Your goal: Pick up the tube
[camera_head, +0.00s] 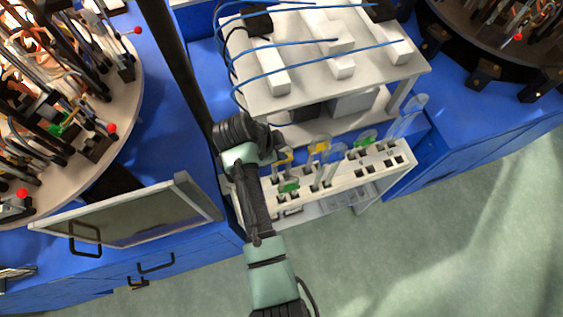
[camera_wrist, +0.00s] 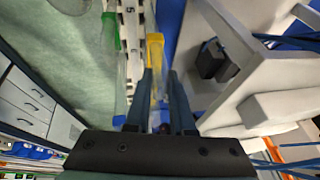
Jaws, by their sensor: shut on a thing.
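My gripper (camera_wrist: 160,76) is shut on a clear tube with a yellow cap (camera_wrist: 155,42). In the wrist view, the cap lies between and just beyond the fingertips. In the head view, yellow shows at the end of my gripper (camera_head: 283,156), over the left part of a white slotted rack (camera_head: 391,157). I cannot tell whether its lower end is still in a slot. A green-capped tube (camera_wrist: 109,30) also shows left of the held one in the wrist view.
A white raised platform (camera_head: 262,97) with white blocks and blue cables stands just behind the rack. A framed panel (camera_head: 130,220) is at the left. Round turntables with metal clamps (camera_head: 122,80) stand at both sides. The green floor in front is clear.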

